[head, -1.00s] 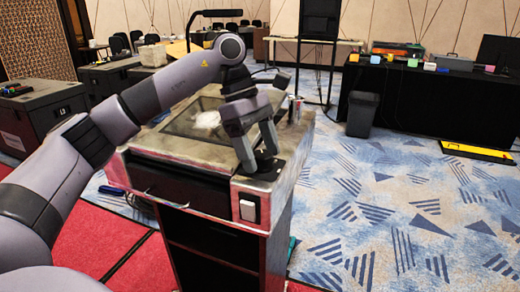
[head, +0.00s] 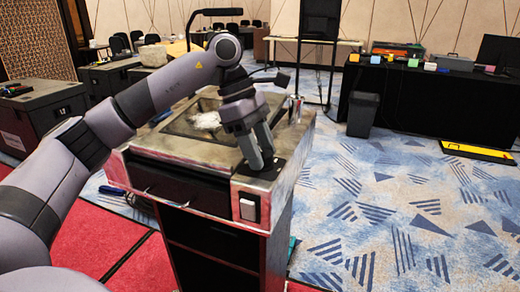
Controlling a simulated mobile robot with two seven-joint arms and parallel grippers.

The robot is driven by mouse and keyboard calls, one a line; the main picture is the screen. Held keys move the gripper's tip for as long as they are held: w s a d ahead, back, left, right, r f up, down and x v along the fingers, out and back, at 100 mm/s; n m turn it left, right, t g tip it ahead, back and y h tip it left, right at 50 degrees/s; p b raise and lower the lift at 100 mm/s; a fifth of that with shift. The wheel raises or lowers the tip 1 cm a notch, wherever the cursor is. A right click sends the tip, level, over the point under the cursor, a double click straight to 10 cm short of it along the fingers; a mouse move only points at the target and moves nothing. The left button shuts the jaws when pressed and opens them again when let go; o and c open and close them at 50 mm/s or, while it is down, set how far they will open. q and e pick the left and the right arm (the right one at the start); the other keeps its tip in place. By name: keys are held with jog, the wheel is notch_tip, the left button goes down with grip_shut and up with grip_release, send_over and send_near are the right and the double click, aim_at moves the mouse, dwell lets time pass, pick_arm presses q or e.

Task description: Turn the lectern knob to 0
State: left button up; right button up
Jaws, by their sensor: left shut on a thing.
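The lectern (head: 185,152) stands in front of me with a dark sloped panel in its top and a drawer and open shelf below. My left gripper (head: 260,160) points down at the right part of the lectern top, over a dark plate (head: 278,168). Its fingers are shut on the knob, which they hide, so its pointer and any number marks cannot be read. My right gripper is not in view.
A white rocker switch (head: 249,208) sits on the lectern's front face. A can (head: 295,110) stands at the back right of the top. A gooseneck microphone rises behind. Open carpet (head: 380,220) lies to the right.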

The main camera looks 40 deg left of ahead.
pick_arm(q)
jog(key=n, duration=0.2)
jog(key=n+t, duration=0.1)
jog(key=n, duration=0.1)
jog(key=shift+s+n+t+y+b, duration=0.15)
jog(key=shift+n+t+y+b, duration=0.15)
jog(key=shift+y, duration=0.1)
jog(key=n+t, duration=0.1)
jog(key=n, duration=0.1)
jog(key=n+y, duration=0.1)
jog(key=n, duration=0.2)
jog(key=shift+d+t, duration=0.15)
jog(key=shift+t, duration=0.25)
jog(key=shift+n+y, duration=0.3)
jog(key=shift+n, duration=0.1)
jog(key=o, duration=1)
jog(key=shift+s, duration=0.1)
jog(key=shift+o, duration=0.2)
jog(key=v, duration=0.7)
